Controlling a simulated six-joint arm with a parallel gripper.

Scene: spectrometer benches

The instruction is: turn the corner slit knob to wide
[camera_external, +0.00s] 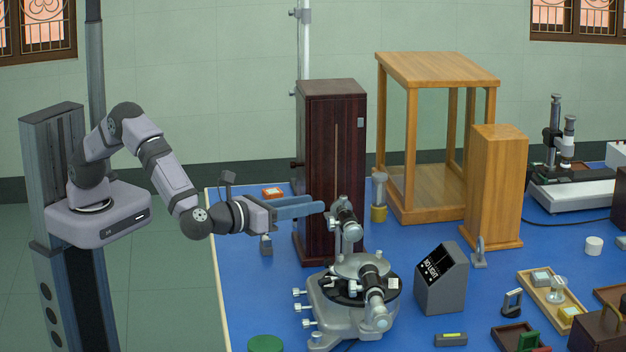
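A metal spectrometer (345,300) stands on the blue bench near its left corner, with a round dark table and two telescope-like tubes. The upper rear tube (345,222) points toward the dark wooden cabinet. I cannot make out which small part is the slit knob or how it is set. My gripper (318,207) has two blue fingers, held level in front of the dark cabinet, to the left of the upper tube's end. A small gap shows between the fingertips and the tube. I cannot tell from this angle whether the fingers are parted. Nothing is seen in them.
The tall dark cabinet (330,120) stands behind the gripper. A wooden frame case (438,70) and a wooden box (498,190) stand behind and to the right. A grey "NO LIGHT" box (441,278) is right of the spectrometer. The bench's front left is mostly clear.

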